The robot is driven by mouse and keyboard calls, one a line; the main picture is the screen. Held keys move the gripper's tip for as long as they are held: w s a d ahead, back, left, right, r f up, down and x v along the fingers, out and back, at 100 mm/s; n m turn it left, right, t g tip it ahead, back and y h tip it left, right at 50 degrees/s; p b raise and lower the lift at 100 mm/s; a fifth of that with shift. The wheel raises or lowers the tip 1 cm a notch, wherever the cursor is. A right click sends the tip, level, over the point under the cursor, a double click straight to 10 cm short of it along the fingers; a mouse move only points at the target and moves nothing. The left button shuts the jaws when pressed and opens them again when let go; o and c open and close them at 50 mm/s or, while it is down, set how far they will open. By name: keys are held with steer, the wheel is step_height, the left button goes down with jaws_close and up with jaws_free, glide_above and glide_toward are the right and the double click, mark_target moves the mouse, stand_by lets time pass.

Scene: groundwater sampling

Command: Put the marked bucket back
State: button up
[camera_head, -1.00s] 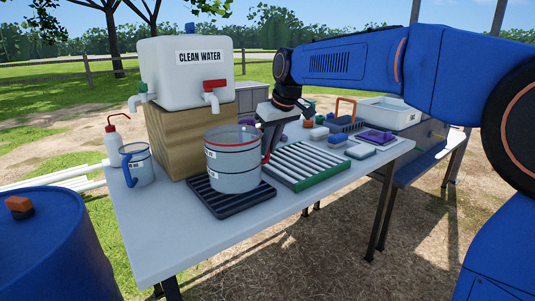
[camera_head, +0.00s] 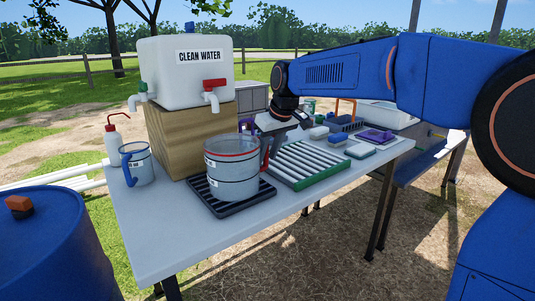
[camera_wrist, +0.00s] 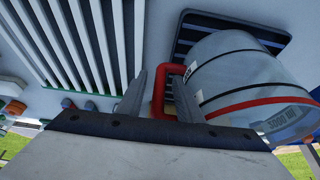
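The marked bucket (camera_head: 232,183) is a clear-grey vessel with dark rings, a red rim line and a red side handle. It stands upright on a black slatted mat (camera_head: 205,199) at the table's front. My gripper (camera_head: 266,138) is at its handle side, pointing down. In the wrist view the bucket (camera_wrist: 238,75) is on the right, with volume lettering near its rim. The red handle (camera_wrist: 160,92) lies between the fingers of my gripper (camera_wrist: 160,98). The fingers look apart, with a gap beside the handle. The far side of the bucket is hidden.
A clean water tank (camera_head: 188,75) with taps stands on a wooden block (camera_head: 190,142) behind the bucket. A blue-handled jug (camera_head: 137,166) is at left. A white-slatted green rack (camera_head: 305,165) is just right of the bucket. Small items crowd the table beyond.

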steer(key=shift+r, duration=0.1)
steer(key=v, duration=1.2)
steer(key=s+d+f+m, duration=0.2)
steer(key=s+d+f, duration=0.1)
steer(key=s+d, duration=0.4)
steer(key=s+d+f+m+h, duration=0.1)
steer(key=s+d+f, duration=0.3)
steer(key=s+f, duration=0.3)
steer(key=s+d+f+m, duration=0.2)
steer(key=s+d+f, duration=0.3)
steer(key=s+f, duration=0.3)
steer(key=s+d+f+m+t+h, duration=0.1)
steer(key=s+d+f, duration=0.4)
steer(key=s, duration=0.6)
step_height(320, 180, down, 3)
steer(key=shift+s+d+r+m+h, duration=0.1)
steer(key=shift+s+d+m+h, duration=0.05)
steer(key=shift+s+m+h, duration=0.2)
steer(key=shift+w, duration=0.1)
